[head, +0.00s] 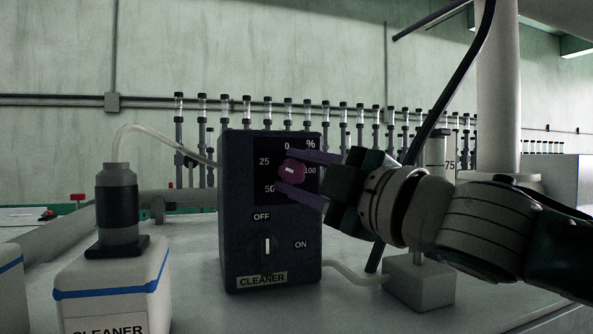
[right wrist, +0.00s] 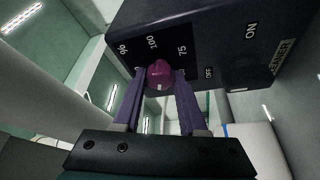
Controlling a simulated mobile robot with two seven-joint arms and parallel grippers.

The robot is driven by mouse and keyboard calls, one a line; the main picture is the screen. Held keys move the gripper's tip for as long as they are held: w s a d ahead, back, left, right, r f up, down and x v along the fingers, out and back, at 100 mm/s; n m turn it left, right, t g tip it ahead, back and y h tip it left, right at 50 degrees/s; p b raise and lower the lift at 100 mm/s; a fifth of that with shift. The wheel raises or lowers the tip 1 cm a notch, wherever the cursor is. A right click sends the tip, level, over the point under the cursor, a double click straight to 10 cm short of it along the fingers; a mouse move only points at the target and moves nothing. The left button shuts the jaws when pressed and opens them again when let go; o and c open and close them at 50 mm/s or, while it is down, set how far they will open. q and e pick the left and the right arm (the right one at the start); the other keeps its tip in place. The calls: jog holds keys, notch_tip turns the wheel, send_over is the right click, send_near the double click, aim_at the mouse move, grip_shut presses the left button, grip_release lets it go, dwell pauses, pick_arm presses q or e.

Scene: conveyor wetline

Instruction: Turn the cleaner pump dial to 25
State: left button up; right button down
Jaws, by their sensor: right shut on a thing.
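The cleaner pump (head: 235,190) is a dark box standing on the table, with a label reading CLEANER. Its purple dial (head: 292,171) sits on a black scale panel marked 0, 25, 50 and 100 in the head view. The dial also shows in the right wrist view (right wrist: 160,74), near the 75 and 100 marks. A short white mark on the dial slants toward the upper left; its exact reading is hard to tell. My right gripper (head: 283,172) reaches in from the right and is shut on the dial, one purple finger above and one below. My left gripper is out of view.
An OFF/ON switch (head: 267,247) below the dial has its handle upright, toward OFF. A white cleaner container (head: 115,285) with a black cap stands left of the pump. A block with a post (head: 419,282) stands right. Hoses join the pump on both sides.

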jog(key=shift+c, duration=2.2)
grip_release()
jog(key=shift+s+d+f, duration=0.15)
jog(key=shift+s+d, duration=0.05)
jog(key=shift+s, duration=0.05)
jog(key=b+v, duration=0.6)
jog(key=v, duration=0.3)
jog(key=shift+s, duration=0.15)
